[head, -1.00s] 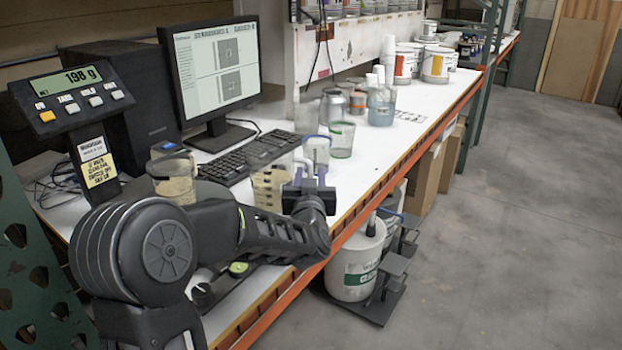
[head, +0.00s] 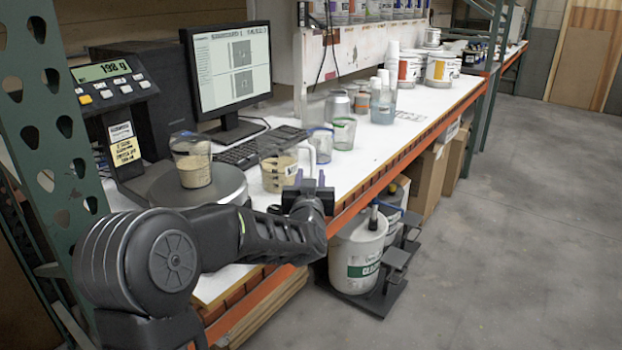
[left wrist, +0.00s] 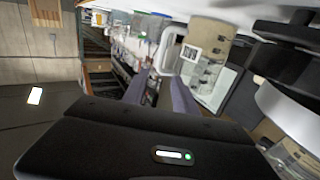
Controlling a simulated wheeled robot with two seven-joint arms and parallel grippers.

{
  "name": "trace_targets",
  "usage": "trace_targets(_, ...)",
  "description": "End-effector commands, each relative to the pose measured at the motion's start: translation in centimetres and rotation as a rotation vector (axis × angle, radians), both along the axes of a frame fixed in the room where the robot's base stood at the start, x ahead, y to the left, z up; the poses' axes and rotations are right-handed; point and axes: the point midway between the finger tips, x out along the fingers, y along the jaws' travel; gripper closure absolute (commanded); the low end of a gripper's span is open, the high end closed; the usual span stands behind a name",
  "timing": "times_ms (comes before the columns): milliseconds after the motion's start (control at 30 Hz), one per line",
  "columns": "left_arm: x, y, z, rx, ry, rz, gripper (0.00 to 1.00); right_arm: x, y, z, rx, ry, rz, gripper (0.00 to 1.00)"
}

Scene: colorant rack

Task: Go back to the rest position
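My left gripper (head: 308,182) is at the front edge of the bench, in front of a clear jug of beige material (head: 279,170). Its two fingers stand apart with nothing held between them. In the left wrist view the fingers (left wrist: 160,94) also show apart, with the jug (left wrist: 196,52) and its handle beyond them. I cannot tell from the head view how large the gap to the jug is. My right gripper is in neither view.
A clear container of beige material (head: 193,165) stands on the scale (head: 158,192), whose display (head: 102,71) reads 198 g. A monitor (head: 228,72), a keyboard (head: 262,147) and cups (head: 343,134) share the bench. A white bucket (head: 357,258) stands below. The floor at right is clear.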

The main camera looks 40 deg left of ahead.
Motion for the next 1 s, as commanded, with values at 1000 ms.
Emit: trace_targets(1000,0.5,-10.7,-14.9,-0.347,0.233,-0.245,0.66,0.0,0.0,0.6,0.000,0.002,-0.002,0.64)
